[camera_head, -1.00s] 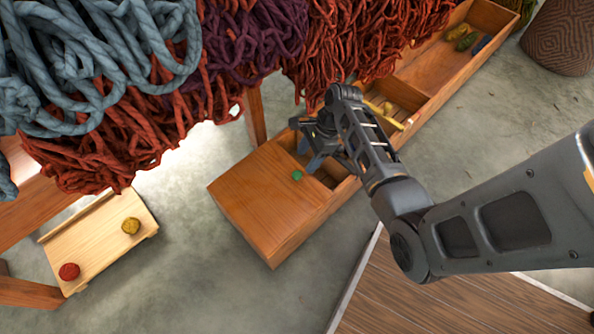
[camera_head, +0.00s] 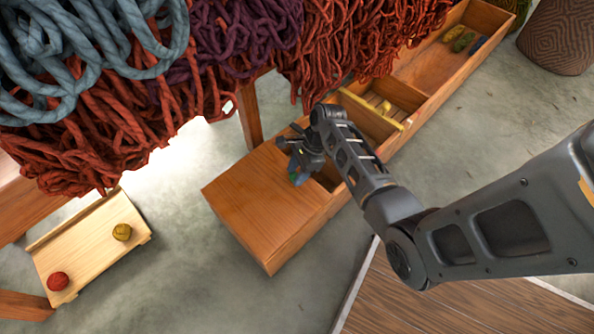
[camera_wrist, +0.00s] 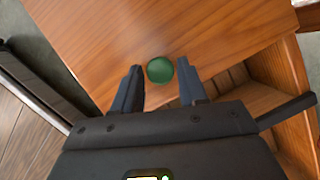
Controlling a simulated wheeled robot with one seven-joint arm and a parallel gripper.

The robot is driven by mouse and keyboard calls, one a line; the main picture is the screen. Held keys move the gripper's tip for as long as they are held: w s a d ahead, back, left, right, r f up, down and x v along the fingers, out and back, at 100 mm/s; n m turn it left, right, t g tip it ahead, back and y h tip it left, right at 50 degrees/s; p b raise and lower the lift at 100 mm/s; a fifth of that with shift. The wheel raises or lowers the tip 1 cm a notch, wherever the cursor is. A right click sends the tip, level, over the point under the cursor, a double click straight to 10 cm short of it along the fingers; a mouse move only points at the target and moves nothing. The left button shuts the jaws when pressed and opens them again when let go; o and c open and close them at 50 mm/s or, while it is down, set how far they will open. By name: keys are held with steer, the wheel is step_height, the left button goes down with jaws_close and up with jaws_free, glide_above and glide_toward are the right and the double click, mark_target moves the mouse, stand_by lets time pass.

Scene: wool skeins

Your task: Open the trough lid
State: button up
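The wooden trough (camera_head: 424,66) runs diagonally across the head view. A flat wooden lid (camera_head: 254,197) covers its near-left end, and the compartment beside the lid's right edge is uncovered. A round green knob (camera_wrist: 160,70) sits on the lid close to that edge. In the head view the knob is mostly hidden by my gripper (camera_head: 297,172), which is low over the lid. In the wrist view my gripper (camera_wrist: 160,84) has its two blue-grey fingers apart, with the knob between the fingertips and visible gaps on both sides.
Thick blue, purple and red wool skeins (camera_head: 160,70) hang over the trough's back side. Small skeins (camera_head: 462,41) lie in its far compartment. A pale board (camera_head: 90,245) with a red and a yellow ball stands at left. A woven basket (camera_head: 560,36) stands at far right.

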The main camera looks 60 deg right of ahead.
jaws_close()
steer(key=shift+r, duration=0.15)
